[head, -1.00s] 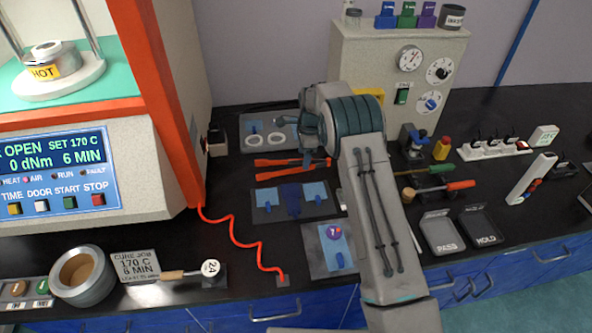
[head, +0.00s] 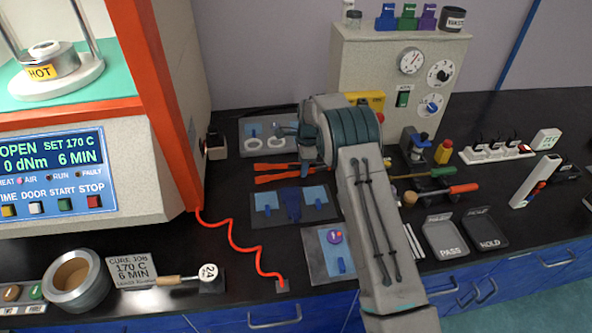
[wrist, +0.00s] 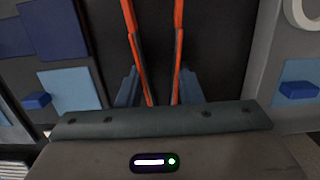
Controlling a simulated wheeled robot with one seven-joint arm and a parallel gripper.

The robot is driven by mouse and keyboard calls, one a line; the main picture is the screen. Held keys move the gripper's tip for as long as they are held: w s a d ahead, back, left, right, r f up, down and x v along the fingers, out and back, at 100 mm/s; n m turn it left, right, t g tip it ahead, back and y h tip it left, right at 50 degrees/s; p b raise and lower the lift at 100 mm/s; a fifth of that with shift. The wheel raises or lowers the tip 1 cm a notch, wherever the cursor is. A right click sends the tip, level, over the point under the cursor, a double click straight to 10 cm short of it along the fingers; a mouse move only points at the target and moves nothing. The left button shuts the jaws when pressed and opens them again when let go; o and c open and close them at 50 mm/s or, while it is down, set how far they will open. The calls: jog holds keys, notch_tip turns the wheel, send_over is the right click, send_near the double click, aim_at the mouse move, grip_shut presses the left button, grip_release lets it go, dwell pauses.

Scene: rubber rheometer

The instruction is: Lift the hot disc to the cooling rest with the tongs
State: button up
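The tongs (head: 275,173) are orange-red and lie on the black bench beside the machine; their two arms also show in the wrist view (wrist: 134,45). My gripper (wrist: 156,88) is over them, with its two blue-grey fingers apart and one on each outer side of the tong arms. I cannot tell whether the fingers touch the tongs. In the head view my wrist covers the right end of the tongs. A pale round piece (head: 44,47) sits on the metal die marked HOT (head: 40,72) inside the open machine. I cannot tell for certain which thing is the cooling rest.
A grey tray with white rings (head: 252,131) lies behind the tongs. A dark mat with blue pads (head: 265,200) lies in front, and a red coiled cord (head: 233,238) runs left of it. The orange machine frame (head: 165,110) stands left. PASS and HOLD trays (head: 446,238) are at right.

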notch_tip(320, 180, up, 12)
jog(key=p, duration=0.6)
jog(key=s+d+f+n, duration=0.2)
jog(key=s+d+n, duration=0.6)
jog(key=s, duration=0.2)
jog(key=s+d+f+n+g+h, duration=0.1)
jog(key=s+d+f+n, duration=0.2)
jog(key=s+d+n, duration=0.4)
jog(key=s+d, duration=0.1)
jog(key=s, duration=0.3)
jog(key=shift+n, duration=0.4)
